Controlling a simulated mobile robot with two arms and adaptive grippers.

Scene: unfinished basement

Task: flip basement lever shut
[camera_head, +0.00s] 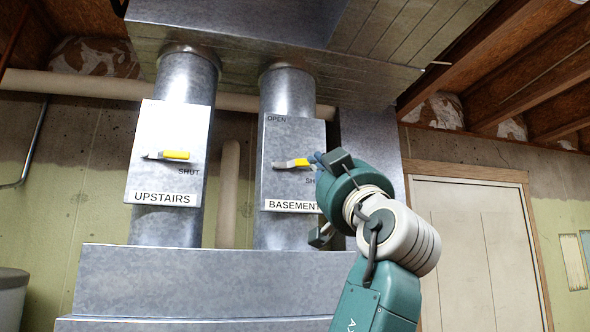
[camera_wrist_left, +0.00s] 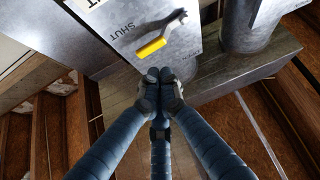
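The basement lever (camera_head: 299,163) has a yellow handle and lies nearly level, pointing right, on a grey plate (camera_head: 275,187) labelled BASEMENT. OPEN is printed at the plate's top left; SHUT, partly hidden, is below the handle. My left gripper (camera_head: 315,159) is at the plate's right edge, close to the handle's end, and its wrist hides part of the plate. In the left wrist view, the fingertips (camera_wrist_left: 158,88) are together with nothing visible between them. The yellow handle (camera_wrist_left: 151,48) is just beyond them; contact cannot be told. My right gripper is not in view.
A similar lever (camera_head: 175,155) on the UPSTAIRS plate (camera_head: 145,181) is to the left. Both plates are on round metal ducts above a wide metal box (camera_head: 200,285). A white door (camera_head: 465,250) is at the right. Wooden beams (camera_head: 540,70) run overhead.

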